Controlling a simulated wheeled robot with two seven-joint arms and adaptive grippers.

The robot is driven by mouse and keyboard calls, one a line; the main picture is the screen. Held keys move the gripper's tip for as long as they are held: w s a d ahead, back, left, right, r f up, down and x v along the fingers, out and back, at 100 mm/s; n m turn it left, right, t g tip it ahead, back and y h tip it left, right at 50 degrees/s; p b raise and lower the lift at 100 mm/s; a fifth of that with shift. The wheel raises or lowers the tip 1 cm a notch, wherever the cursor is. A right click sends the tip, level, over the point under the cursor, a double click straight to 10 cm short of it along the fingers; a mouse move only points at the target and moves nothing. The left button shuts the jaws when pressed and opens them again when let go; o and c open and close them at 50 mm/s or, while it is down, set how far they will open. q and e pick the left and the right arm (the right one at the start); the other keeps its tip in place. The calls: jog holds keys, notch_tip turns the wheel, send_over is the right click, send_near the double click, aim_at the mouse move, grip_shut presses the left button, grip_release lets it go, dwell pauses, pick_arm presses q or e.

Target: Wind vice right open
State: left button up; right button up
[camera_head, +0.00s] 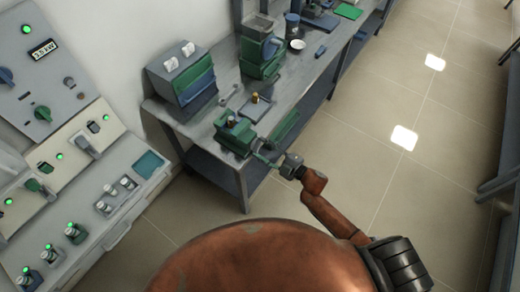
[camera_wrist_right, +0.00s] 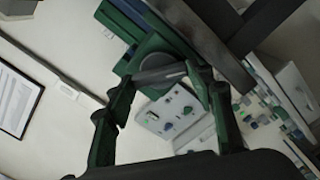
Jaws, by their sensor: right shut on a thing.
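The green vice (camera_head: 236,133) is fixed near the front corner of the grey workbench. My right gripper (camera_head: 270,160) reaches it from the front right, at the vice's handle end. In the right wrist view, a grey handle bar (camera_wrist_right: 160,75) lies crosswise between the two dark green fingertips of my right gripper (camera_wrist_right: 164,80), which is shut on it. The green vice body (camera_wrist_right: 160,55) lies just behind the bar. The gap between the vice jaws is too small to read. My left gripper is not in view.
The workbench (camera_head: 290,98) carries a blue-green box (camera_head: 183,78), a green machine (camera_head: 262,52) and a small plate with a brass piece (camera_head: 255,98). A control console (camera_head: 60,150) with green lamps stands at the left. The tiled floor (camera_head: 400,100) at the right is clear.

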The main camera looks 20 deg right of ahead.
jog(key=shift+s+a, duration=0.1)
jog(key=shift+s, duration=0.05)
jog(key=o, duration=1)
jog(key=shift+s, duration=0.1)
jog(key=shift+o, duration=0.8)
jog(key=v, duration=1.2)
